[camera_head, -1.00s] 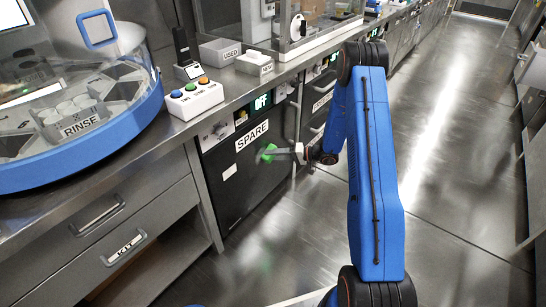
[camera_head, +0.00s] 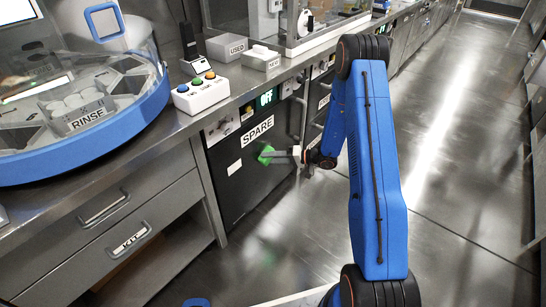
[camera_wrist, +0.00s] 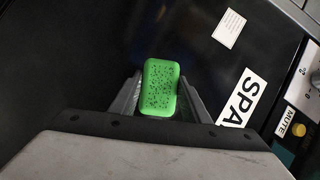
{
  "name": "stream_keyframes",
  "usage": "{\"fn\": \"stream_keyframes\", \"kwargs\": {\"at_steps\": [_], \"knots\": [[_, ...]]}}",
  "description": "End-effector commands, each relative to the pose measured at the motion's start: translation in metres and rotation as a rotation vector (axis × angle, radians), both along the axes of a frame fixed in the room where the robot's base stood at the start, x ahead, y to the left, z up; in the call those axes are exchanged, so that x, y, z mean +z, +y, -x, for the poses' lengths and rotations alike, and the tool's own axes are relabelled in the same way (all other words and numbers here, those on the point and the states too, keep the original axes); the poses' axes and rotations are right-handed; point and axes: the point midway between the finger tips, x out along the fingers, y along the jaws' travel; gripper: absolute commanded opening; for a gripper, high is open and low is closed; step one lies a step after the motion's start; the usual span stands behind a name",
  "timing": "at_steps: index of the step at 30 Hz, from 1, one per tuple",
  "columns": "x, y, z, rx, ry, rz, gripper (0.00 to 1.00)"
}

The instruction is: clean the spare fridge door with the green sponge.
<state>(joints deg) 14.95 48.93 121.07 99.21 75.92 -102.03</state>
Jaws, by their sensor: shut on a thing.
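The spare fridge door (camera_head: 240,185) is a dark panel under the counter, marked with a SPARE label (camera_head: 257,130) and a small white sticker (camera_head: 234,167). My gripper (camera_head: 280,154) reaches to the door from the right, below the SPARE label. It is shut on the green sponge (camera_head: 265,154), which is at the door's face; I cannot tell if it presses on it. In the wrist view the sponge (camera_wrist: 160,87) sits between the two fingers (camera_wrist: 160,98), with the dark door (camera_wrist: 70,60) behind it and the SPARE label (camera_wrist: 242,97) to the right.
The OFF display (camera_head: 266,98) is above the door. The counter holds a button box (camera_head: 201,93), a USED bin (camera_head: 227,46), a NEW bin (camera_head: 261,59) and the blue-rimmed RINSE machine (camera_head: 85,130). A KIT drawer (camera_head: 130,240) is at left. The floor (camera_head: 450,200) at right is clear.

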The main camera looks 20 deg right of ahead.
Motion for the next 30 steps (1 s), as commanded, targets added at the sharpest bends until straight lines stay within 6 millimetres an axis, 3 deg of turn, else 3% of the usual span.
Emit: {"fn": "stream_keyframes", "kwargs": {"at_steps": [10,19,30], "knots": [[0.001,0.014,0.011,0.002,-0.002,0.0,0.18],[0.008,0.01,0.01,-0.001,-0.001,0.0,0.18],[0.007,-0.009,-0.006,-0.001,0.0,0.0,0.18]]}}
